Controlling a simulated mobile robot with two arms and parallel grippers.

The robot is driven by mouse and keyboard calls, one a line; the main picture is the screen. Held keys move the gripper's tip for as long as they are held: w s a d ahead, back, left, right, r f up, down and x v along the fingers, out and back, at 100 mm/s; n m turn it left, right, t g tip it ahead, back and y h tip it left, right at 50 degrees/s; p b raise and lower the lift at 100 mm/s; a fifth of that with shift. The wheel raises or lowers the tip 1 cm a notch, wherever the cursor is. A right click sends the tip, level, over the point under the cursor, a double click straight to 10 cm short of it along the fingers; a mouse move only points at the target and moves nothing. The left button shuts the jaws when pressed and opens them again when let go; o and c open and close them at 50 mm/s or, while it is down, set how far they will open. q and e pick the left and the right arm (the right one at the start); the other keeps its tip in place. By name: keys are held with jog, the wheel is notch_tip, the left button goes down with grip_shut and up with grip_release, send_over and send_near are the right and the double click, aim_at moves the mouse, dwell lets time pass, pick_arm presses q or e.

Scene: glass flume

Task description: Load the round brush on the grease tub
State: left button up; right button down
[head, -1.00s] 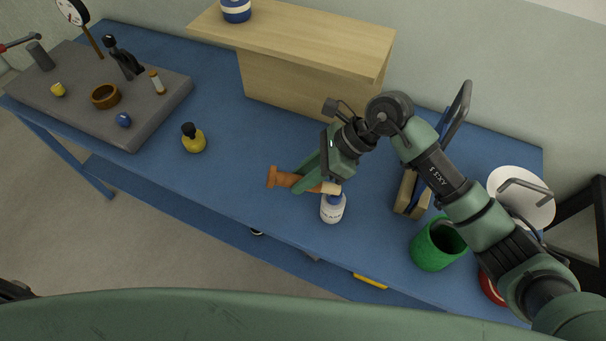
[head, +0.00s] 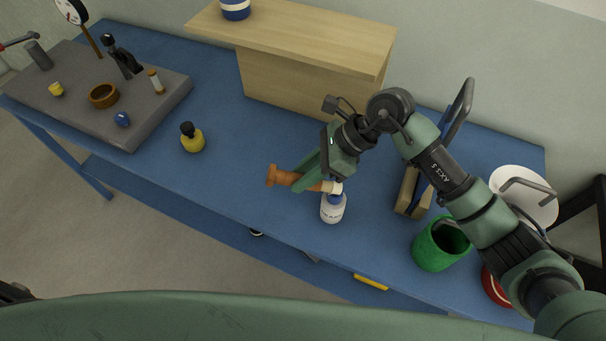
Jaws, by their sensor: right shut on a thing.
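My right gripper (head: 311,172) is shut on the round brush (head: 280,177), which has an orange-brown handle and a pale tip. The brush lies nearly level, handle to the left and tip to the right. Its tip is at the top of the white tub (head: 332,210), which I take for the grease tub. The tub stands upright on the blue bench and shows some blue near its top. The tip partly hides the tub's mouth, so I cannot tell whether they touch. My left gripper is not in view.
A yellow bottle with a black top (head: 192,138) stands to the left. A green cup (head: 438,246) and a tan block (head: 412,194) are to the right. A wooden shelf (head: 310,75) stands behind. The bench between the yellow bottle and the brush is clear.

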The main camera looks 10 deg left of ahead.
jog(key=shift+s+b, duration=0.15)
jog(key=shift+b, duration=0.2)
dwell(0.7)
jog(key=shift+b, duration=0.45)
dwell(0.4)
dwell(0.7)
jog(key=shift+r, duration=0.1)
jog(key=shift+r+p, duration=0.8)
jog(key=shift+r, duration=1.3)
jog(key=shift+r+p, duration=0.7)
jog(key=shift+r, duration=1.1)
